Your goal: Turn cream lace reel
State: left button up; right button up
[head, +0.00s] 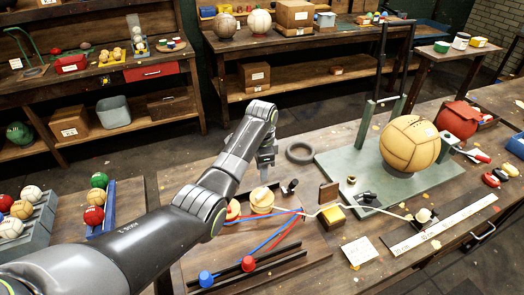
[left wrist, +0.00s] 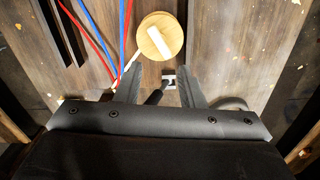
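The cream lace reel (head: 262,203) is a round wooden drum on the dark workbench, with a pale bar across its top. It also shows in the left wrist view (left wrist: 150,46), just beyond my fingertips. My left gripper (head: 266,173) hangs over the bench close behind the reel. In the left wrist view its two fingers (left wrist: 160,84) stand apart, with no object held between them. A pale lace leads right from the reel to a small wooden block (head: 331,216). My right gripper is not in view.
A red-topped reel (head: 233,210) stands left of the cream one. A black ring (head: 300,152) lies behind. A tan ball (head: 409,146) sits on the green stand (head: 335,165) at right.

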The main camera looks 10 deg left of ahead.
pick_arm(q)
notch_tip(320, 180, up, 7)
jog(key=b, duration=0.1)
jog(key=shift+r, duration=0.2)
